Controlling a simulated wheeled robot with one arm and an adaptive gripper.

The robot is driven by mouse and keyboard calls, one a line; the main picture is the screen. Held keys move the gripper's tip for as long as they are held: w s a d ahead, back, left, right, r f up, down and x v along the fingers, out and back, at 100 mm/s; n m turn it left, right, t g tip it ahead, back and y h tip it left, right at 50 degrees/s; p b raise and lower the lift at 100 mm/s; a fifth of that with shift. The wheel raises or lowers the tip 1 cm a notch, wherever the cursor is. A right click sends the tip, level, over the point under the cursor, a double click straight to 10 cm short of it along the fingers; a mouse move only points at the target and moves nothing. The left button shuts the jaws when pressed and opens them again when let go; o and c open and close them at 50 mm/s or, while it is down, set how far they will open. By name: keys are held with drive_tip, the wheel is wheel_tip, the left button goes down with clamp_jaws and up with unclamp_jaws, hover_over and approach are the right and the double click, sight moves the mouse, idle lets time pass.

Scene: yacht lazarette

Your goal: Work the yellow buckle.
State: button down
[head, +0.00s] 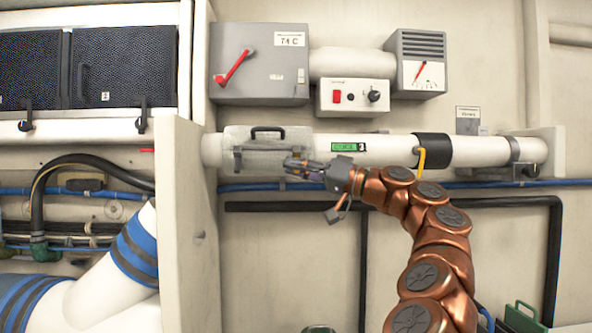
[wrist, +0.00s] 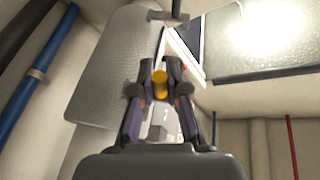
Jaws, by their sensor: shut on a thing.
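My gripper (head: 292,166) is in front of the lower edge of the grey textured cover (head: 242,158) on the white pipe. In the wrist view my gripper (wrist: 160,82) is shut on a short yellow-orange round piece, the visible part of the yellow buckle (wrist: 160,84). The fingers hide the rest of the buckle, and I cannot make it out in the head view. The grey cover also fills the upper left of the wrist view (wrist: 115,65). A separate yellow hooked strip (head: 421,160) hangs at the black band (head: 433,149) farther right on the pipe.
The white pipe (head: 380,150) runs along the wall, with a black handle (head: 267,131) on the cover. A blue line (head: 255,187) runs below. A grey switch box (head: 260,75) and small white control box (head: 355,97) are above. A pale partition (head: 185,230) stands at left.

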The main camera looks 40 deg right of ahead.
drive_tip(key=shift+f, duration=0.1)
drive_tip(key=c, duration=1.2)
unclamp_jaws()
drive_tip(key=shift+v, duration=5.95)
